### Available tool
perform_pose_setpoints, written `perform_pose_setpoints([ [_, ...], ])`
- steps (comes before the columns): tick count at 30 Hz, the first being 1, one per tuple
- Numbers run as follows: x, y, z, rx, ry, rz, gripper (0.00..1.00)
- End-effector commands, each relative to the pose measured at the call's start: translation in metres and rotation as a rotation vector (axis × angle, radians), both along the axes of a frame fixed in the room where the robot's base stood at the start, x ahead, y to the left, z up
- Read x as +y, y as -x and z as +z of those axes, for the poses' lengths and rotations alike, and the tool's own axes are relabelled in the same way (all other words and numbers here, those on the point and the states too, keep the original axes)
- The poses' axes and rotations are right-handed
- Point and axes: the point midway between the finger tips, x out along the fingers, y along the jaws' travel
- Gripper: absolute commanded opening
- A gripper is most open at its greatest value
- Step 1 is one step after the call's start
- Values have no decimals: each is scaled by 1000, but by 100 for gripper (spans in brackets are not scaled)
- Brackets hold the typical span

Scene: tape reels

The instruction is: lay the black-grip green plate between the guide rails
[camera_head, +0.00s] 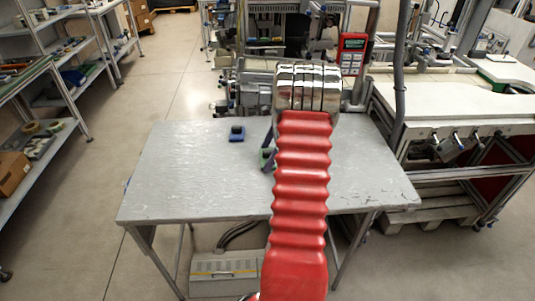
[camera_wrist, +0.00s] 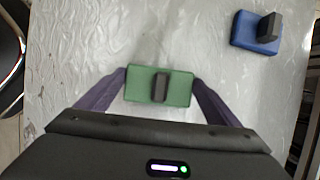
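The green plate (camera_wrist: 137,84) with a black grip (camera_wrist: 160,88) lies between the two purple fingers of my gripper (camera_wrist: 160,85) in the wrist view. The fingertips meet its left and right ends, so my gripper looks shut on it. In the head view, part of the green plate (camera_head: 264,158) shows left of my red arm, with a purple finger (camera_head: 269,142) above it. I cannot tell whether the plate touches the table. I see no guide rails in either view; my arm hides part of the table.
A blue plate with a black grip (camera_wrist: 252,36) lies on the grey table (camera_head: 185,185), also seen in the head view (camera_head: 237,133). The table's left part is clear. Shelves stand at the left, and a white workbench (camera_head: 455,98) stands at the right.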

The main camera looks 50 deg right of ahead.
Motion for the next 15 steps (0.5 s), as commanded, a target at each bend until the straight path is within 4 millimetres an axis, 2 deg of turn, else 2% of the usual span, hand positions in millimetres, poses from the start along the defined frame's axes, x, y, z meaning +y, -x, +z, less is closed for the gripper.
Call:
perform_pose_setpoints([
  [5,0,0,0,0,0,0,99],
  [15,0,0,4,-1,1,1,100],
])
